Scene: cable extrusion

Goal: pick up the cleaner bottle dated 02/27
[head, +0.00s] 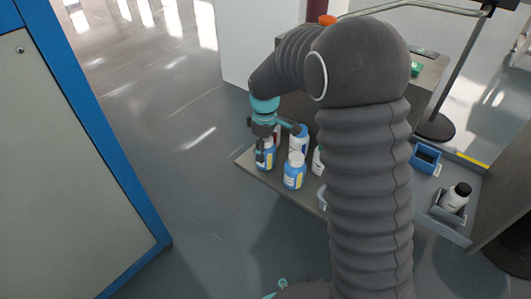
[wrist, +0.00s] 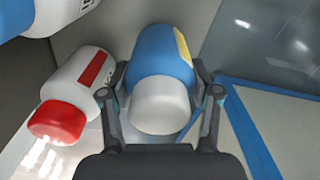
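A blue bottle with a white cap and a yellow-edged label (wrist: 162,60) lies between the fingers of my gripper (wrist: 161,75) in the wrist view. The fingers are spread on both sides of it, very close to its sides; contact is unclear. In the head view my gripper (head: 264,143) is over this bottle (head: 267,160), which stands at the left end of the shelf. A similar blue bottle (head: 293,174) stands to its right, and another blue and white one (head: 299,139) stands behind. No date is readable on any bottle.
A white bottle with a red cap (wrist: 72,95) is close to the left finger in the wrist view. A partly hidden bottle (head: 317,161) stands beside my arm. Open floor lies left of the shelf.

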